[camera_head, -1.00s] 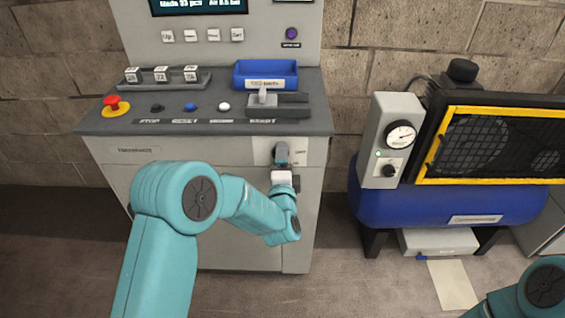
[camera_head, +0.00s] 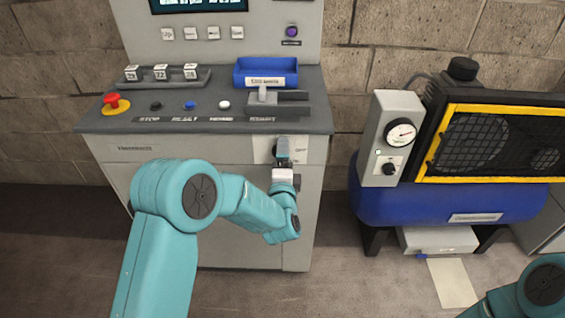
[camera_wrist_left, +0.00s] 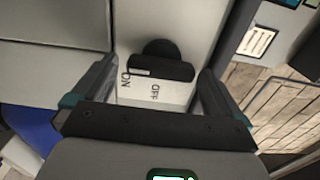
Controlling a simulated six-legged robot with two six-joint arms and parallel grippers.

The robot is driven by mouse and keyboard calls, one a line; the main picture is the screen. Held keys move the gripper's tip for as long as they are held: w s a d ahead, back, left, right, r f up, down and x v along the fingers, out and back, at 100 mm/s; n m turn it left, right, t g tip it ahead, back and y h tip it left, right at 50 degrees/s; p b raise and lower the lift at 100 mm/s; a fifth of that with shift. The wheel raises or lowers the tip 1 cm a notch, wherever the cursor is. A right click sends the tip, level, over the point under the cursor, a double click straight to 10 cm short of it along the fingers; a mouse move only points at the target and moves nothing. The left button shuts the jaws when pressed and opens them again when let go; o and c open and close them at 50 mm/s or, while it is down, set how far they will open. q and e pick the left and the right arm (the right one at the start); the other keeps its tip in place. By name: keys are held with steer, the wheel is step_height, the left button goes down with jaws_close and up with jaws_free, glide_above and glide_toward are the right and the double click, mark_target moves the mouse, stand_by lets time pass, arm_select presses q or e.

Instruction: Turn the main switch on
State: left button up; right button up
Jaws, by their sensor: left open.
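The main switch is a black rotary knob (camera_wrist_left: 160,66) with a bar handle on a pale plate marked ON and OFF (camera_wrist_left: 155,93). In the left wrist view the bar lies crosswise, and a pale mark is on its left end, nearer ON. My left gripper (camera_wrist_left: 157,70) is open, one finger on each side of the knob with gaps showing. In the head view my left gripper (camera_head: 283,160) is in front of the switch plate (camera_head: 300,148) on the cabinet front and hides most of the knob. Only part of my right arm shows at bottom right.
Above the switch, the console top (camera_head: 200,97) carries a red emergency button (camera_head: 112,101), small buttons, a grey lever (camera_head: 263,95) and a blue tray (camera_head: 266,72). A blue compressor (camera_head: 450,206) with a gauge box (camera_head: 391,140) stands to the right. Floor shows between them.

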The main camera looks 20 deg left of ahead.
arm_select(q)
steer(key=b+v, duration=0.1)
steer(key=v, duration=1.5)
steer(key=shift+s, duration=0.15)
